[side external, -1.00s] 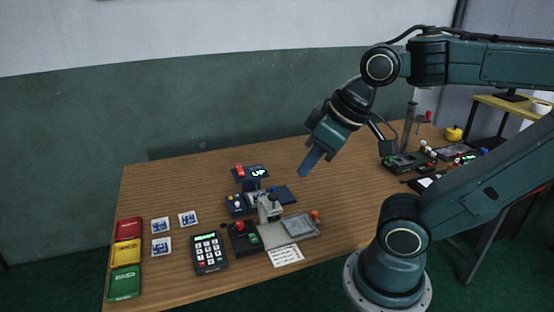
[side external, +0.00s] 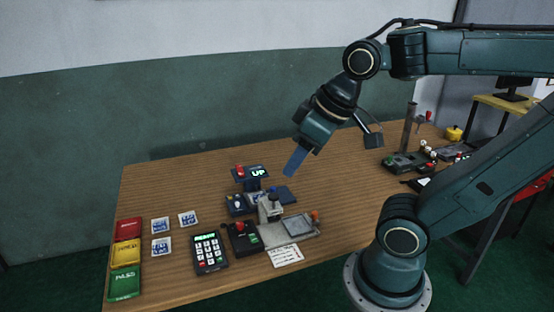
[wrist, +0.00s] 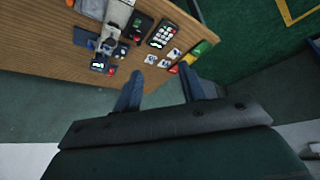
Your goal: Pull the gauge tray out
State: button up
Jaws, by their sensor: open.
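A grey flat unit (side external: 268,236) lies near the front of the wooden table, with a pale grey plate (side external: 297,225) on it and an orange knob (side external: 315,216) at its right end. It looks like the gauge tray, though I cannot tell for sure. A small grey stand (side external: 271,207) rises at its left end. My gripper (side external: 291,168) is open and empty, tilted down in the air above and behind these things, apart from them. In the wrist view my two fingers (wrist: 162,90) are spread with nothing between them.
Left of the grey unit are a black box with a red button (side external: 242,237) and a keypad (side external: 209,251). Behind it stands a display reading UP (side external: 258,173). Several picture cards (side external: 161,247) and red, yellow and green boxes (side external: 125,283) lie left. The table's back left is clear.

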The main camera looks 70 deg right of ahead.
jog(key=w+d+f, duration=0.1)
jog(key=w+d, duration=0.4)
jog(key=w, duration=0.2)
send_over(273, 187)
jog(key=s, duration=0.6)
notch_tip(273, 187, down, 19)
jog(key=shift+r+g, duration=0.2)
jog(key=shift+g, duration=0.2)
jog(key=shift+w+f, duration=0.1)
jog(key=shift+a+x, duration=0.2)
jog(key=shift+x, duration=6.55)
